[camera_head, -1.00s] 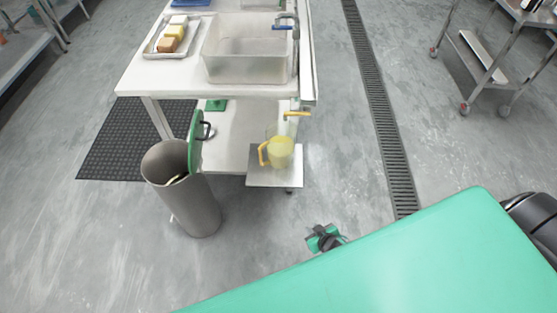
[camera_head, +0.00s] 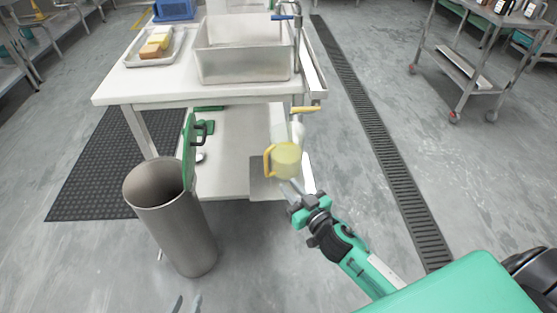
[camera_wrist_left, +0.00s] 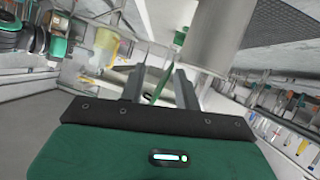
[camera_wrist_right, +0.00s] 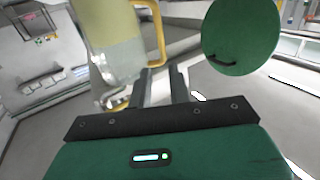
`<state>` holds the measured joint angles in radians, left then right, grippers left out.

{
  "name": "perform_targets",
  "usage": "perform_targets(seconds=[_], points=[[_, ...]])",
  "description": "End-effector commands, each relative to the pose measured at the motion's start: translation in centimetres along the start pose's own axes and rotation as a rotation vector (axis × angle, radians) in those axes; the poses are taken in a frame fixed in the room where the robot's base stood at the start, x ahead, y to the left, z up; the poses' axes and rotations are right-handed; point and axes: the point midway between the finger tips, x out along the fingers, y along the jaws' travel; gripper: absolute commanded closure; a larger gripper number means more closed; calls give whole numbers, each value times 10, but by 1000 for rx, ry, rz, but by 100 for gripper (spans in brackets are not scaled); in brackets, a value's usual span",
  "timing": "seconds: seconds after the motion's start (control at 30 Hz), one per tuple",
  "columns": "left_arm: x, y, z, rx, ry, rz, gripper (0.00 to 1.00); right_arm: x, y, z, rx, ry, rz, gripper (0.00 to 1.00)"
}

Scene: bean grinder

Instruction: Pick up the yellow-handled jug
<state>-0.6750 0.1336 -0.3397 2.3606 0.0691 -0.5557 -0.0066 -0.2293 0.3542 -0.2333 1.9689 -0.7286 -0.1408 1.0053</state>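The yellow-handled jug (camera_head: 286,161) is see-through with yellowish contents and stands upright at the right end of the low shelf, its handle toward the left. In the right wrist view the jug (camera_wrist_right: 108,35) is large and close, just beyond the fingers, with its handle (camera_wrist_right: 161,35) on the right. My right gripper (camera_head: 290,188) is open and empty, just in front of and below the jug; I cannot tell whether it touches. My left gripper (camera_head: 184,304) shows only its fingertips at the bottom edge; its fingers (camera_wrist_left: 159,84) are apart and empty.
A tall metal bin (camera_head: 172,225) with a raised green lid (camera_head: 189,150) stands left of the jug. The white table (camera_head: 150,86) with a metal sink (camera_head: 243,62) is above the shelf. A yellow lever (camera_head: 305,109) hangs over the jug.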

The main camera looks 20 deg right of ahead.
Motion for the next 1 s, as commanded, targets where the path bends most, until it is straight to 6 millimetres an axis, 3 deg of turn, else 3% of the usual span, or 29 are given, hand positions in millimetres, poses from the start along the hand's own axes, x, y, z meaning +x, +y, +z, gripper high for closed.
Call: perform_targets(seconds=[0.4,0.77,1.0], points=[[2,4,-1,-4,35,10,67,62,1,0,-3,-1,1,81],[2,5,-3,-6,58,13,67,84,0,1,-3,-2,1,81],[4,12,-5,-14,104,30,67,114,-3,0,-3,-1,1,81]])
